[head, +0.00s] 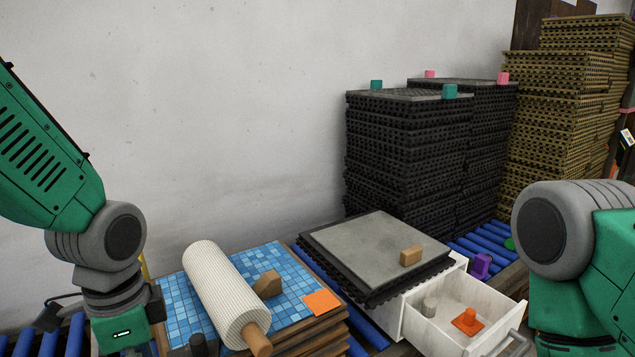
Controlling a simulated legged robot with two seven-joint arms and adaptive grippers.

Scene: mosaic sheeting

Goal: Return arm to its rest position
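My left arm (95,235) comes in from the left and bends down at its grey joint. Its green wrist (122,334) reaches the bottom edge of the picture, and the gripper fingers below it are out of view. My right arm (570,250) stands at the right edge, close to the open drawer. Its gripper is also out of view, so I cannot see whether either one holds anything.
A white mesh roll (217,285), wooden block (267,284) and orange square (321,302) lie on the blue mosaic sheet (285,262). An open white drawer (440,335) holds an orange-handled tool (467,321) and grey cylinder (430,306). Tall black stacks (405,155) stand behind.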

